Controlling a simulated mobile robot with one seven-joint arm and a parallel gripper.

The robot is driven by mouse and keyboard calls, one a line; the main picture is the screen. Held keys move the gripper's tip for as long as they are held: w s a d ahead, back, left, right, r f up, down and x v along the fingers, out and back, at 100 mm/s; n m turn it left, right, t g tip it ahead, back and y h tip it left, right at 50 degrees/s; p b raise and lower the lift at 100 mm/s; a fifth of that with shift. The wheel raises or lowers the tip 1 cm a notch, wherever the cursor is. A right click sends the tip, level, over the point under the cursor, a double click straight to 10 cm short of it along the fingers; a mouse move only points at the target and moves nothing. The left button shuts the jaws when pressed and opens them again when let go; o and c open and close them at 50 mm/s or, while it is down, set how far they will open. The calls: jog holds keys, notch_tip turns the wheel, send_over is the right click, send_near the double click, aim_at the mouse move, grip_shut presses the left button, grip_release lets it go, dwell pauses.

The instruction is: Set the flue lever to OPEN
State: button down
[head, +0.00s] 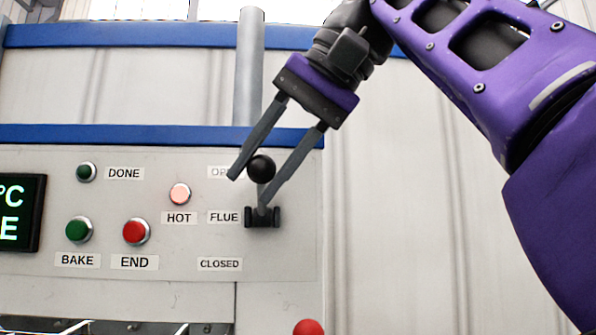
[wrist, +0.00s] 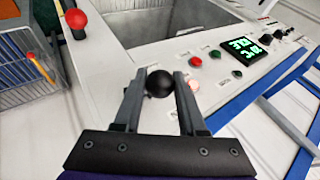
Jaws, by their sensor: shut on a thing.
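The flue lever has a black ball knob (head: 261,167) on a short grey stem, set in a black pivot block (head: 262,217) on the panel's right side. In the head view the lever points up, its knob level with the OPEN label (head: 218,172), which a finger partly covers. The CLOSED label (head: 220,264) is below the pivot. My gripper (head: 250,193) reaches down from the upper right and is shut on the lever, one finger each side of the knob. In the wrist view, the knob (wrist: 159,83) sits between the fingertips of my gripper (wrist: 160,76).
Left of the lever are the HOT light (head: 180,194), the red END button (head: 134,232), the green BAKE button (head: 79,230) and a dark display (head: 22,225). A grey pipe (head: 249,70) rises behind the panel. A red knob (head: 308,327) is below.

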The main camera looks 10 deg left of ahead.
jog(key=shift+c, duration=2.4)
grip_release()
jog(key=shift+w+f, duration=0.1)
